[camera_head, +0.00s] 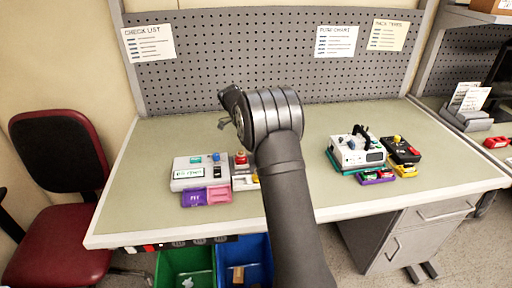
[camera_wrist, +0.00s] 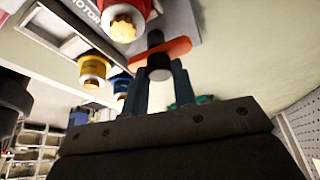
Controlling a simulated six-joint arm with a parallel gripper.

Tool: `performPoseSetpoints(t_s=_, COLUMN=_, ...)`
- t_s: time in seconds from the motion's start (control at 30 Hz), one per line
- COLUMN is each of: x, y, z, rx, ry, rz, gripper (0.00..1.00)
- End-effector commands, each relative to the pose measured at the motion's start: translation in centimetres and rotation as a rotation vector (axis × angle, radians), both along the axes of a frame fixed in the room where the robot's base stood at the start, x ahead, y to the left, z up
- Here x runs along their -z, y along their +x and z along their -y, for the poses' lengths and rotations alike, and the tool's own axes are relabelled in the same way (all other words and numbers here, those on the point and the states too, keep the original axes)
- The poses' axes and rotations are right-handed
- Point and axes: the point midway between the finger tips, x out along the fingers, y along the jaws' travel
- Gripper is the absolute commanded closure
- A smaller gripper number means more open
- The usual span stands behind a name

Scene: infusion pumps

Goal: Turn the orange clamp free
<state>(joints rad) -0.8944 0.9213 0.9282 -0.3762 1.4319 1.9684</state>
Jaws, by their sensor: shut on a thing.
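The orange clamp (camera_wrist: 172,52) shows in the wrist view as a flat orange bar crossing a short dark post, beside a grey housing. My gripper (camera_wrist: 158,72) has its two fingers on either side of the clamp's dark post and orange bar, shut on it. In the head view my dark wrist and arm cover this area, so the clamp and the fingertips cannot be made out there. A white pump unit (camera_head: 190,180) with a green-lettered display stands on the bench, left of my arm.
A red knob (camera_wrist: 122,18), a yellow knob (camera_wrist: 93,68) and a blue knob (camera_wrist: 121,84) are close beside my fingers. Purple and pink blocks (camera_head: 206,196) lie before the white pump. Another device (camera_head: 355,152) stands right of my arm.

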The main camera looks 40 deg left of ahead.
Motion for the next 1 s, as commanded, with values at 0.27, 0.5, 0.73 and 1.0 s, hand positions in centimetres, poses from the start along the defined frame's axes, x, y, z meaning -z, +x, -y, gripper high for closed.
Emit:
performPoseSetpoints(t_s=0.27, x=-0.1, y=0.0, z=0.0, rx=0.004, ry=0.003, rz=0.0, gripper=0.98)
performPoseSetpoints(t_s=0.5, x=0.0, y=0.0, z=0.0, rx=0.003, ry=0.001, rz=0.0, gripper=0.53)
performPoseSetpoints(t_s=0.73, x=0.0, y=0.0, z=0.0, rx=0.002, ry=0.001, rz=0.0, gripper=0.53)
performPoseSetpoints(t_s=1.0, x=-2.8, y=-0.6, z=-1.0, rx=0.002, ry=0.004, rz=0.002, gripper=0.53)
